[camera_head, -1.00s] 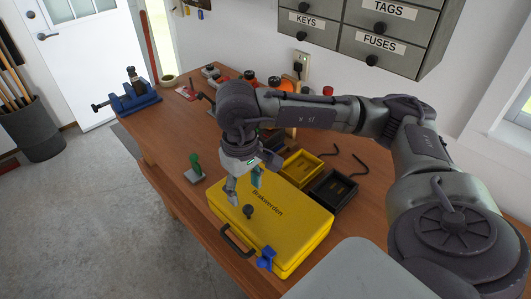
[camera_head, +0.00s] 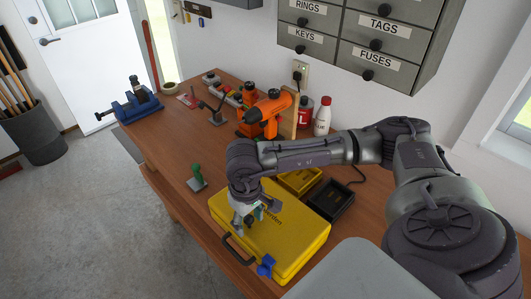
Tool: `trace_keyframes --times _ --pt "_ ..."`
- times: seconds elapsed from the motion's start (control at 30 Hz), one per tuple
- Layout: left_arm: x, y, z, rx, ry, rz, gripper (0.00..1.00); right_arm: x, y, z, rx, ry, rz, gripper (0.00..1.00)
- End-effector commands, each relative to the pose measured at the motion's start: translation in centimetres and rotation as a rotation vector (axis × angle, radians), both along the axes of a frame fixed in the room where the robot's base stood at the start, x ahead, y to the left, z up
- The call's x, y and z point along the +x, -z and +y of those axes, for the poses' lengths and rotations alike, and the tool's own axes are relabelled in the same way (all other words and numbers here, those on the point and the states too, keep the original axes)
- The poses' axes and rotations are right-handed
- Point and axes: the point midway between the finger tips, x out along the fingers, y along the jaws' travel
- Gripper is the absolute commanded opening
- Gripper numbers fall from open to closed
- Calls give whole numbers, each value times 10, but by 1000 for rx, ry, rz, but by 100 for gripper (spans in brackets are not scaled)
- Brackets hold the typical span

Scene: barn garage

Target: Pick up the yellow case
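The yellow case (camera_head: 290,245) lies flat and closed on the wooden workbench, with dark lettering partly covered by my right gripper. A black handle (camera_head: 236,250) and a blue latch (camera_head: 266,265) are on its near side. My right gripper (camera_head: 249,222) points down at the left part of the lid, close to or touching it. Its fingers look apart, around the spot of a small dark knob, which is now mostly hidden. Exact contact is not clear. My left gripper is not in view.
Yellow and black bins (camera_head: 331,200) stand just behind the case. A green-handled tool (camera_head: 197,178) is to its left. An orange drill (camera_head: 268,112) and bottles (camera_head: 322,118) stand at the back, and a blue vise (camera_head: 137,105) at the far left end. The bench (camera_head: 165,150) is clear left of centre.

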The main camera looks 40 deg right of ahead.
Motion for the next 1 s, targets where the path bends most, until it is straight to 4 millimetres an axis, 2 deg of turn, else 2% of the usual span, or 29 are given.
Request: trace_keyframes --times 0.03,0.3,0.83,1.0 --pt "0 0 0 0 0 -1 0 0 0 0 0 0 0 43" --pt "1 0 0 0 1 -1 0 0 0 0 0 1 0 0" --pt "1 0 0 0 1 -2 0 2 -3 0 -1 1 -5 0" --pt "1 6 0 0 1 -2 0 2 -9 0 0 2 -5 0"
